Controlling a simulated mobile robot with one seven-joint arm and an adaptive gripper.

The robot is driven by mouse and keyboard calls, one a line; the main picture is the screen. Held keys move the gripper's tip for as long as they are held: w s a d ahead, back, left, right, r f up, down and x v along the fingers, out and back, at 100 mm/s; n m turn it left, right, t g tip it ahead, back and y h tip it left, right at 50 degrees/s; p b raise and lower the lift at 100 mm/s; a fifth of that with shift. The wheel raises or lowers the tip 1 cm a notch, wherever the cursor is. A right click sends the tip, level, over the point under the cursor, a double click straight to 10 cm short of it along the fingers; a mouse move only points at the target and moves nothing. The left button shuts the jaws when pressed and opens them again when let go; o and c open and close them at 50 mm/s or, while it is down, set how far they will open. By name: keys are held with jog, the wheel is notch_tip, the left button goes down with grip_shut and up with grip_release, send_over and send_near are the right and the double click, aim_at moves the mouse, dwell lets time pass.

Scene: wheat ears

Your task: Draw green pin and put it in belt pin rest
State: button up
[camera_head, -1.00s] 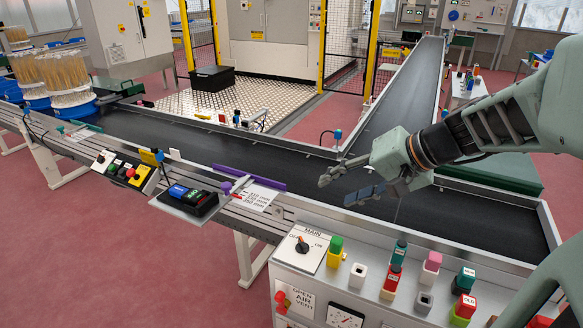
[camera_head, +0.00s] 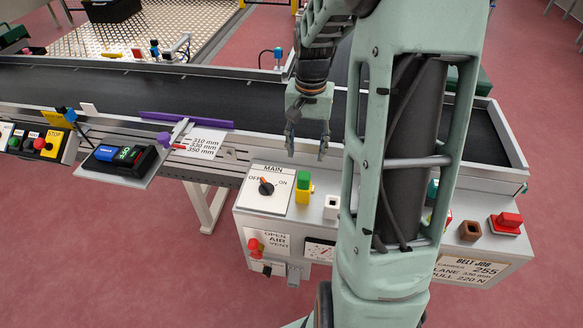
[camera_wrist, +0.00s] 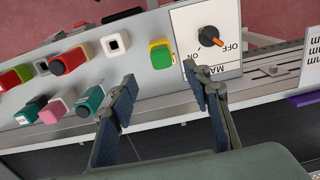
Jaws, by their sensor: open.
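The green pin (camera_head: 303,179) stands upright in a yellow socket (camera_head: 304,197) on the panel, just right of the MAIN switch. In the wrist view the green pin (camera_wrist: 158,46) lies straight ahead, between the lines of my fingers. My gripper (camera_head: 306,148) is open and empty, pointing down above the belt side of the panel, a little behind the pin and not touching it. Its fingers also show in the wrist view (camera_wrist: 160,78). I cannot tell which socket is the belt pin rest. Much of the panel's right half is hidden by my arm in the head view.
An empty white socket (camera_head: 331,207) stands right of the pin, and an empty brown socket (camera_head: 470,231) farther right beside a red block (camera_head: 506,222). Several red, pink and teal pins (camera_wrist: 92,98) crowd the left of the wrist view. The MAIN switch (camera_head: 266,187) is close by.

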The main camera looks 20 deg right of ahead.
aim_at(304, 175)
jog(key=shift+w+d+f, duration=0.1)
jog(key=shift+w+f, duration=0.15)
jog(key=shift+f, duration=0.1)
notch_tip(304, 175, down, 11)
jog(key=shift+r+b, duration=0.15)
jog(key=shift+b, duration=0.8)
jog(key=shift+c, duration=0.5)
grip_shut()
jog(key=shift+r, duration=0.1)
notch_tip(304, 175, up, 11)
jog(key=p, duration=0.2)
jog(key=shift+f, duration=0.2)
